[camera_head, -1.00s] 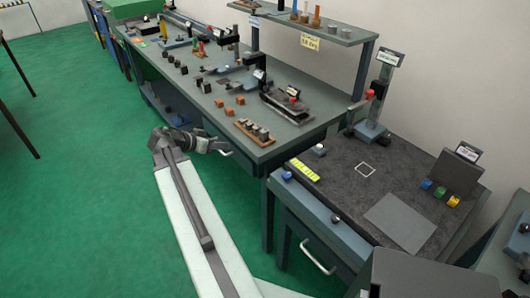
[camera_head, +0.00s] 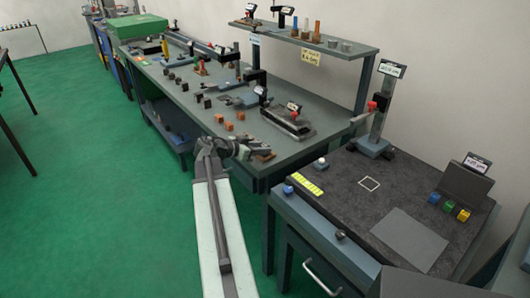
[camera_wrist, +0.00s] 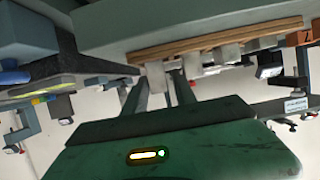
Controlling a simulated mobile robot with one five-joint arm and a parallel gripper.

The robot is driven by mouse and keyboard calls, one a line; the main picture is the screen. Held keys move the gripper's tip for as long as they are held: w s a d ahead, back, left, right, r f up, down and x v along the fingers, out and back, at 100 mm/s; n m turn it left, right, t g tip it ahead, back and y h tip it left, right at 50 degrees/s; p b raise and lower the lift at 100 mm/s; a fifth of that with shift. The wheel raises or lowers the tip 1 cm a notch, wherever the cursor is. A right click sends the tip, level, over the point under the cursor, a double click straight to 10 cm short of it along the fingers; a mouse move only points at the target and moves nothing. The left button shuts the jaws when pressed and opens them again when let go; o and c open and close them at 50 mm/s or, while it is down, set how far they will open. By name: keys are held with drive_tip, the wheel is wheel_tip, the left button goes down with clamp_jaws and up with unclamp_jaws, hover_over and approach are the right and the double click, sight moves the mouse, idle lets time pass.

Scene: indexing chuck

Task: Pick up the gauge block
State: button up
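The grey gauge blocks (camera_wrist: 230,54) stand in a row on a wooden tray (camera_wrist: 205,43), which appears upside down in the wrist view. In the head view my arm and gripper mostly hide this tray (camera_head: 266,155) at the bench's front edge. I cannot tell which block is which size. My gripper (camera_head: 244,152) is beside the tray in the head view. In the wrist view the two dark fingers of my gripper (camera_wrist: 162,90) are apart, pointing towards the end block (camera_wrist: 155,76). No block is seen clamped between them.
Orange blocks (camera_head: 227,126) and dark blocks (camera_head: 202,101) stand behind the tray on the grey bench (camera_head: 318,140). A vise-like fixture (camera_head: 289,122) is to its right. A lower dark-topped table (camera_head: 340,205) adjoins at right. Green floor (camera_head: 100,210) is clear at left.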

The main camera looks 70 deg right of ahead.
drive_tip(key=b+x, duration=0.1)
drive_tip(key=x, duration=0.3)
drive_tip(key=shift+s+d, duration=0.25)
drive_tip(key=shift+d, duration=0.1)
clamp_jaws()
drive_tip(key=shift+r, duration=0.1)
